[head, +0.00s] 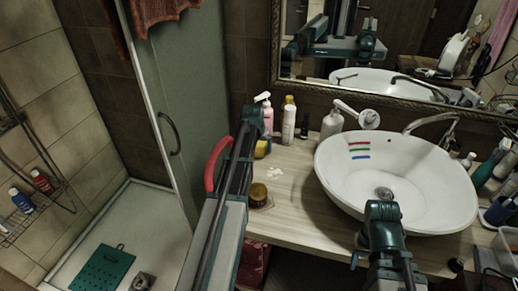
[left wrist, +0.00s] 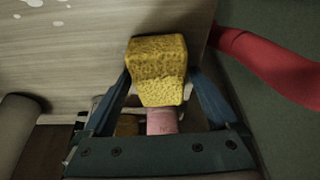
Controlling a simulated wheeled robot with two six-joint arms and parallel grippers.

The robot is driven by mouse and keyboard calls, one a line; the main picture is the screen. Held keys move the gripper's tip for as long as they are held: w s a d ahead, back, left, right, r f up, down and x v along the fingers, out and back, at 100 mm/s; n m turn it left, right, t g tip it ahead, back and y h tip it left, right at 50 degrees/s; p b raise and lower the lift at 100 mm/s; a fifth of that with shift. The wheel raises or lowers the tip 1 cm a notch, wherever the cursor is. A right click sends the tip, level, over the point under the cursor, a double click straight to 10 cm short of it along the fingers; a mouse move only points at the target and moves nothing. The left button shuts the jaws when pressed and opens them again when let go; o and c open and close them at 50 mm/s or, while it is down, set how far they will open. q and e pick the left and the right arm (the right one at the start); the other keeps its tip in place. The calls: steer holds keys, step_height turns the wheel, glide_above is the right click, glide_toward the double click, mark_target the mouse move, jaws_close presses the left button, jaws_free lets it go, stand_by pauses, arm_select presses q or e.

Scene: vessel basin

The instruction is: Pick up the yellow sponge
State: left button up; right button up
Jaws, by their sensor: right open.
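The yellow sponge (head: 262,148) is on the counter at the left of the basin, partly hidden by my left gripper in the head view. In the left wrist view the sponge (left wrist: 157,62) sits between the two fingertips of my left gripper (left wrist: 158,75). One finger lies along each side of it; whether both press on it I cannot tell. In the head view the left gripper (head: 250,122) is close beside the sponge. My right gripper (head: 381,210) is open and empty in front of the white basin.
A pink bottle (left wrist: 162,122) stands right behind the sponge. More bottles (head: 289,118) stand along the wall. An amber jar (head: 258,194) is nearer the counter's front. A curved red object (head: 213,163) is left of my left arm. The white basin (head: 440,200) fills the right.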

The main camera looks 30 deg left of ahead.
mark_target(259, 144)
arm_select(q)
steer(key=c, duration=1.1)
step_height(259, 144, up, 10)
steer(key=p, duration=1)
steer(key=shift+r+p, duration=0.25)
steer(key=shift+p, duration=0.05)
steer(key=o, duration=0.8)
steer(key=c, duration=0.7)
